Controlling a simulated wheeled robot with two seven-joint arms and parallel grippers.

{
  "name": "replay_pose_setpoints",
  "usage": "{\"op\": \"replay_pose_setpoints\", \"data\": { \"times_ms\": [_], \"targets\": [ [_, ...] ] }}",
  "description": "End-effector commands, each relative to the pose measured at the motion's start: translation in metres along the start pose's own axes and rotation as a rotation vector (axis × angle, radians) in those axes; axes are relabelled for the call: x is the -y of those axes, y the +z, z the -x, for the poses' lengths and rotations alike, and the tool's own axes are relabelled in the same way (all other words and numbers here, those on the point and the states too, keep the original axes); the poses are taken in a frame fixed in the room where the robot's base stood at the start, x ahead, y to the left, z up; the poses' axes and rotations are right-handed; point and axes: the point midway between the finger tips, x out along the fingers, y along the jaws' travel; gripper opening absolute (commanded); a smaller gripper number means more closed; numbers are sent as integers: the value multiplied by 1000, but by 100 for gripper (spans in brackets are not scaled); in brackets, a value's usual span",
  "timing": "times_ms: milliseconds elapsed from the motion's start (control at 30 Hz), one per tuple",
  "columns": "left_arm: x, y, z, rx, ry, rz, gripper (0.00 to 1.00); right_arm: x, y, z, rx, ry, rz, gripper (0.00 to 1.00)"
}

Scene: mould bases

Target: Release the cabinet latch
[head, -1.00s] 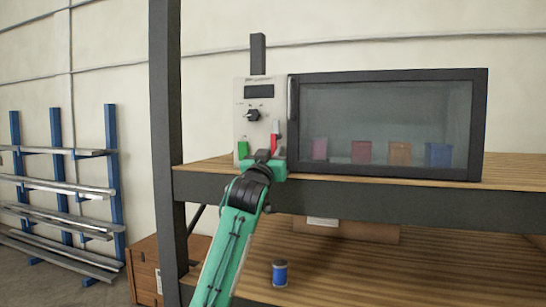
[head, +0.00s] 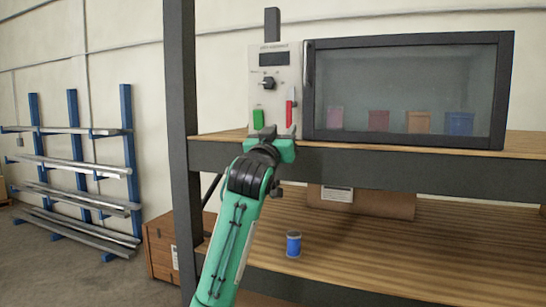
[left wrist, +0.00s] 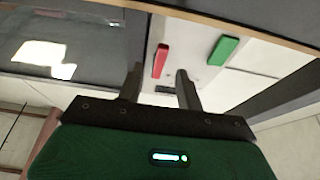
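The cabinet (head: 408,42) has a dark frame and a glass door and sits on the upper shelf. On its pale control panel (head: 280,95), left of the door, are a red upright lever (head: 290,113), probably the latch, and a green block (head: 258,119). My left gripper (head: 268,133) is just below and in front of the panel. In the left wrist view its two fingers are apart with nothing between them (left wrist: 160,70). The red lever (left wrist: 161,60) shows beyond the fingertips, and the green block (left wrist: 223,50) is to its right. My right gripper is out of view.
Several coloured blocks (head: 379,121) stand behind the glass. A dark knob (head: 268,83) and display (head: 273,59) are on the panel. A blue can (head: 293,244) stands on the lower shelf below the gripper. A dark post (head: 182,150) rises left of my arm.

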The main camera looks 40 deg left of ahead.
Motion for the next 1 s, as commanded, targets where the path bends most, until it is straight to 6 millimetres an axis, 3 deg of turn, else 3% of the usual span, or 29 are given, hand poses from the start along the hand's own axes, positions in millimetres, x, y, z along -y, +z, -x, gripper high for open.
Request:
{"op": "replay_pose_setpoints", "data": {
  "times_ms": [33,200,367,1000],
  "targets": [
    [0,6,15,-3,0,0,36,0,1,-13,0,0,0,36],
    [0,4,47,-3,0,0,36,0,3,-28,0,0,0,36],
    [0,1,65,-2,0,0,36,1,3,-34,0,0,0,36],
    [0,0,70,0,0,1,36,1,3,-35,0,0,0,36]
  ]
}}
